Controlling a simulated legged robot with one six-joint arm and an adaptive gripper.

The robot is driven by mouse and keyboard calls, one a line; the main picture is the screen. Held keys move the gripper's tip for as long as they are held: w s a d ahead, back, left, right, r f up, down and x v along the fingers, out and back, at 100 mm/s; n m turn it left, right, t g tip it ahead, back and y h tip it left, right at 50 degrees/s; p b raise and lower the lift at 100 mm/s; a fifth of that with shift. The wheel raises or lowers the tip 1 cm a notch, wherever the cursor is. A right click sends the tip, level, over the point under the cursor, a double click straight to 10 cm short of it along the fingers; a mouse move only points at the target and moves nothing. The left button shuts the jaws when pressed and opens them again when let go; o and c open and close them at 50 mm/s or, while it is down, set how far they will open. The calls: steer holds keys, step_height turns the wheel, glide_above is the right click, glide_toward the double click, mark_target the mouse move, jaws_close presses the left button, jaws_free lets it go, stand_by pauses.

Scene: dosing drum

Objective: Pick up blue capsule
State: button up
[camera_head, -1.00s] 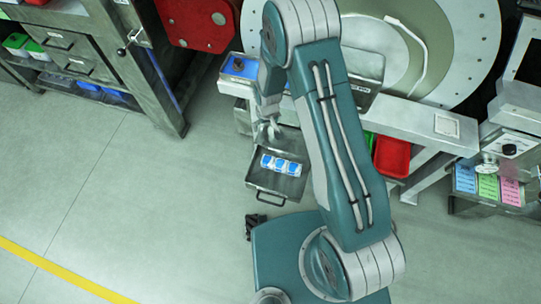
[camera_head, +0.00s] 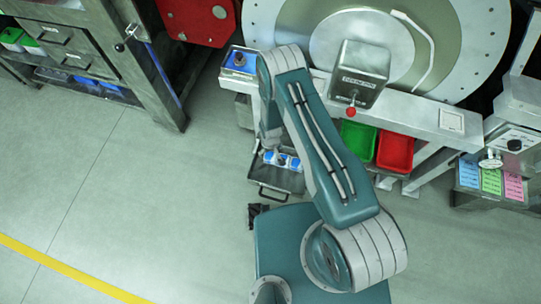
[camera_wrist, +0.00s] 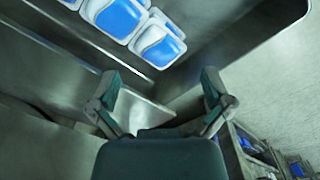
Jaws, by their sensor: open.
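Several blue and white capsules (camera_head: 284,160) lie in a row in the open metal drawer (camera_head: 268,187). The arm hides part of the row in the head view. In the wrist view, one blue capsule (camera_wrist: 158,46) lies nearest my gripper, at the end of the row, with others beyond it to the upper left. My gripper (camera_wrist: 161,88) is open and empty. Its two fingers are spread, one on each side of the drawer's inside corner, and appear apart from the capsules. In the head view my gripper's fingers are mostly hidden at the drawer.
The drawer's metal walls stand close around the capsules. A green bin (camera_head: 357,141) and a red bin (camera_head: 395,147) sit to the right under the machine ledge (camera_head: 425,116). A lever box with a red knob (camera_head: 351,112) stands above. The floor (camera_head: 140,210) at left is clear.

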mark_target(270, 155)
steer(key=f, duration=0.5)
steer(key=shift+w, duration=0.35)
steer(key=c, duration=0.5)
